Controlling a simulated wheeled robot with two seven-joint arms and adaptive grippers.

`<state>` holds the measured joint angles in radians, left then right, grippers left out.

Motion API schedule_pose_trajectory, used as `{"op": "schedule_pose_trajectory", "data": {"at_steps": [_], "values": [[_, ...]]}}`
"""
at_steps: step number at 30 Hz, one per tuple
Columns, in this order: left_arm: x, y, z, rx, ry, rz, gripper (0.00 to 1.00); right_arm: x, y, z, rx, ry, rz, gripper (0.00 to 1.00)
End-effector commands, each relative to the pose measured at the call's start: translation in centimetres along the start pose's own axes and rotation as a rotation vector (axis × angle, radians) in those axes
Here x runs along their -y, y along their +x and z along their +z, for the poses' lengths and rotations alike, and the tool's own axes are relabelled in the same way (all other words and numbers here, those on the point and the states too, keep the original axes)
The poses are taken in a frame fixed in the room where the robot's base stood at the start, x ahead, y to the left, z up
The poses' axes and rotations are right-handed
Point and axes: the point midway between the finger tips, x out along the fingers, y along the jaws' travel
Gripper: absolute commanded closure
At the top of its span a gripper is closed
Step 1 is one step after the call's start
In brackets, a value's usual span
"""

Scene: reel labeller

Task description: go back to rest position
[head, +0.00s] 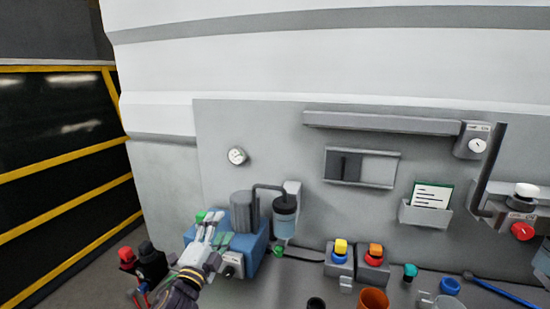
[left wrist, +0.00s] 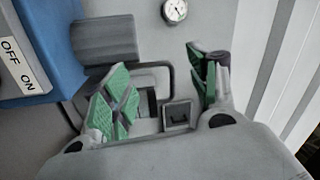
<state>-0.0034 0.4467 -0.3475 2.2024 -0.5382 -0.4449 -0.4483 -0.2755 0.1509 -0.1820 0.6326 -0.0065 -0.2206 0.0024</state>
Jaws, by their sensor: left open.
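My left gripper (head: 212,226) is in front of the blue machine box (head: 258,246) at the lower left of the head view. It is open and empty, its green-padded fingers pointing up toward the wall panel. In the left wrist view, the two fingers of the left gripper (left wrist: 160,88) stand well apart with nothing between them. The blue box (left wrist: 58,40) with its OFF/ON label (left wrist: 14,66) is at the left there, beside a grey cylinder (left wrist: 104,40). My right gripper is not in view.
The panel carries a round gauge (head: 237,156), a slotted window (head: 361,167) and a card holder (head: 425,214). Red and black knobs (head: 147,250) stand left of my gripper. Yellow and orange buttons (head: 341,247) and an orange cup (head: 373,299) are to its right.

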Motion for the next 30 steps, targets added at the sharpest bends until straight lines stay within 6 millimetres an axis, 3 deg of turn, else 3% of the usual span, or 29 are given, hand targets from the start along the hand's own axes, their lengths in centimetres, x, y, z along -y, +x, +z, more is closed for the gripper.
{"op": "schedule_pose_trajectory", "data": {"at_steps": [8, 15, 22, 30], "values": [[-5.7, -4.2, 4.3, 0.253, -0.296, 0.187, 0.40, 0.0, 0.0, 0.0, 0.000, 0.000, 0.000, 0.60], [-10.9, -9.4, 6.9, 0.480, -0.530, 0.353, 0.40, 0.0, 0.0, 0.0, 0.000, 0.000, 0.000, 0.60], [-15.6, -15.8, 8.1, 0.705, -0.732, 0.517, 0.40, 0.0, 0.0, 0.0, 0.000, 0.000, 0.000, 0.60], [-19.7, -23.8, 7.7, 0.959, -0.925, 0.699, 0.40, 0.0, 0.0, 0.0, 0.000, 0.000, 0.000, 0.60]]}}
